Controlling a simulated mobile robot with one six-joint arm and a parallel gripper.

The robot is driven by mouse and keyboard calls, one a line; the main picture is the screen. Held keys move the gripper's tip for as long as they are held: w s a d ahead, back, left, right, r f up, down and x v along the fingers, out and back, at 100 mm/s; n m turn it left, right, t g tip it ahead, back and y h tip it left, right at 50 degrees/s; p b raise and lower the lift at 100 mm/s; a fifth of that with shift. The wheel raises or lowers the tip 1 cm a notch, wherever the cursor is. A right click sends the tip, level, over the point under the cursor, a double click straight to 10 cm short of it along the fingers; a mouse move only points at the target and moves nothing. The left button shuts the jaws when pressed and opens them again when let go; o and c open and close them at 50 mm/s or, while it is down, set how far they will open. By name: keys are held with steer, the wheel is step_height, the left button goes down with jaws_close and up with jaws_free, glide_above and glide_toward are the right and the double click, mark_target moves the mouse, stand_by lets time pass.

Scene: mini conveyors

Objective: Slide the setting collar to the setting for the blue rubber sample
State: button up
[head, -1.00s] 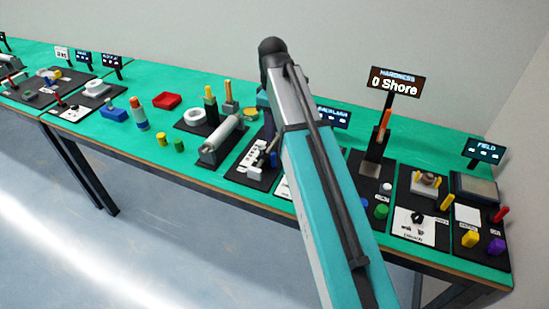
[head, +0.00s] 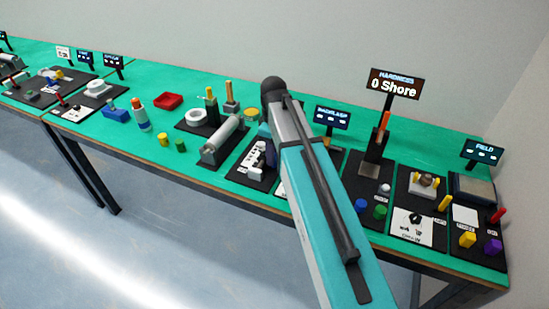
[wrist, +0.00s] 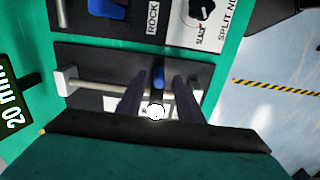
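In the wrist view, a collar with a blue tab (wrist: 158,76) sits on a thin horizontal rod (wrist: 98,86) between end posts on a black plate. My gripper (wrist: 157,100) is over it, with one dark finger on each side of the tab and gaps between. A white round part shows between the fingers; the scale beneath is mostly hidden. In the head view my arm hides most of my gripper. A blue sample (head: 361,205), perhaps the rubber one, stands on the plate of the hardness stand (head: 372,165), whose display reads "0 Shore".
A green sample (head: 380,212) stands beside the blue one. A grey roller (head: 222,140) lies on the station left of my arm. In the wrist view, a display reading "20 mm" (wrist: 14,105) is at left, and a split-nut plate (wrist: 200,25) is above.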

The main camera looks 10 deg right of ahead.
steer(key=shift+f, duration=1.55)
jaws_close()
